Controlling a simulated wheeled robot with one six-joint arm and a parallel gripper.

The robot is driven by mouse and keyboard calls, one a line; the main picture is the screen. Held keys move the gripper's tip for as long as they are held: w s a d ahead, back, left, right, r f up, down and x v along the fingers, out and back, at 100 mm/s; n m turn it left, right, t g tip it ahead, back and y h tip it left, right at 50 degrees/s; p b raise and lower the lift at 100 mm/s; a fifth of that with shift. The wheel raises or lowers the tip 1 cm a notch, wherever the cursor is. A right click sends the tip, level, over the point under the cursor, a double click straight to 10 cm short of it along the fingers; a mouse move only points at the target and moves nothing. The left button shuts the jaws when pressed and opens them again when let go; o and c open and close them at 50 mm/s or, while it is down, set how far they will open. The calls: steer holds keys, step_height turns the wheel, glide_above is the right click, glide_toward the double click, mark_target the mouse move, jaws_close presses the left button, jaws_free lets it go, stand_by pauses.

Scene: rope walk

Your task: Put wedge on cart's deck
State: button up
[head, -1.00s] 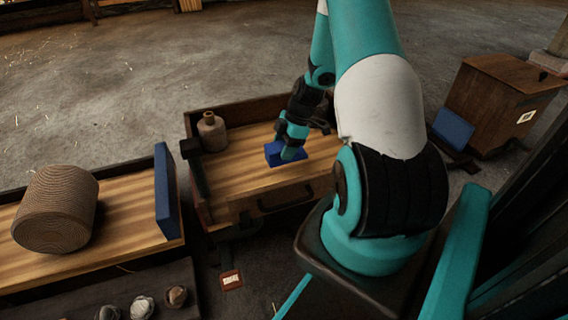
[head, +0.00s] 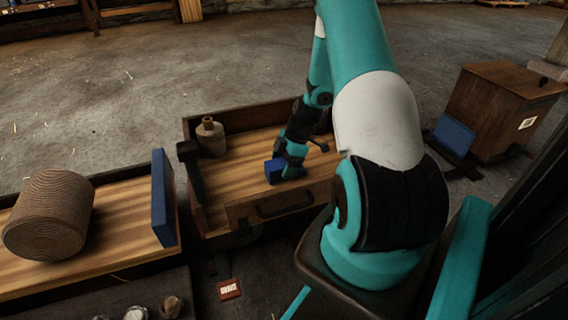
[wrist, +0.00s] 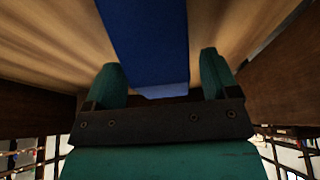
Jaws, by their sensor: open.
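A blue block, which looks like the wedge (head: 275,172), is on or just over the striped wooden deck (head: 238,184) of the low walled cart in the middle of the head view. My gripper (head: 289,170) is open, pointing down at the block, and hides part of it. In the wrist view the long blue block (wrist: 150,40) lies between the two spread teal fingers of my gripper (wrist: 160,78). I see wood around it. Whether the fingers touch the block, or the block touches the deck, I cannot tell.
A brown bottle (head: 210,138) stands at the deck's back left corner. Left is a plank bench with a rope coil (head: 50,215) and an upright blue panel (head: 163,198). A wooden chest (head: 500,105) and a tilted blue panel (head: 453,136) are at right.

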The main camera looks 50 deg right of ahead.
steer(key=p+v, duration=0.7)
steer(key=v, duration=0.5)
steer(key=w+a+r+m+g, duration=0.1)
steer(key=w+a+r, duration=0.1)
steer(key=a+r, duration=0.75)
steer(key=w+a+r+m, duration=0.1)
steer(key=w+a+r, duration=0.1)
steer(key=a+r, duration=0.8)
steer(key=s+a+r+m, duration=0.1)
steer(key=s+a+r, duration=0.2)
steer(key=s+a, duration=0.5)
steer(key=s+a+r+m+g, duration=0.1)
steer(key=s+a+r, duration=0.2)
steer(key=s+a, duration=0.6)
steer(key=a, duration=0.4)
steer(key=shift+s+m, duration=0.2)
steer(key=shift+m, duration=0.2)
steer(key=shift+a+r, duration=0.15)
steer(key=shift+r, duration=0.05)
step_height(320, 180, up, 46)
steer(key=p, duration=4.6)
